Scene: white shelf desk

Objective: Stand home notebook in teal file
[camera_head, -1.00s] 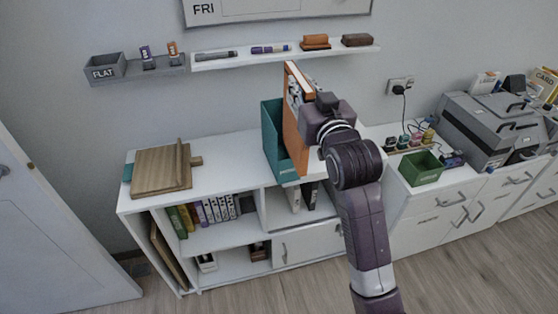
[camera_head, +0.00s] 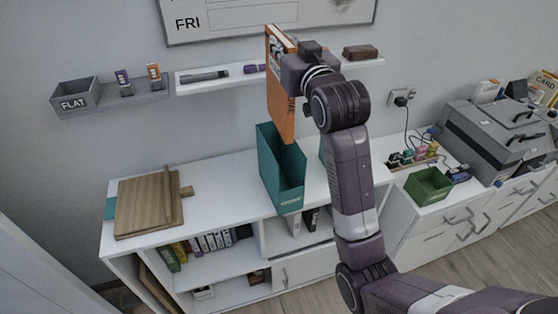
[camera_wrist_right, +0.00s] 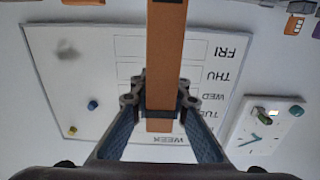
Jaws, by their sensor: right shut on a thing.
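An orange notebook (camera_head: 281,101) is upright in my right gripper (camera_head: 287,60), in the air above the desk. In the right wrist view the two fingers of the gripper (camera_wrist_right: 160,108) close on the orange notebook (camera_wrist_right: 165,50) from both sides. The teal file (camera_head: 284,179) stands on the white desk top, with its open top up. The notebook's lower end is just above the file's back part in the head view; whether it is inside the opening I cannot tell. My left gripper is not in view.
A wooden board stand (camera_head: 149,205) lies on the desk (camera_head: 232,176) at the left. A wall shelf (camera_head: 200,86) with pens runs behind the notebook. A green box (camera_head: 429,186) and grey printer stand at the right.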

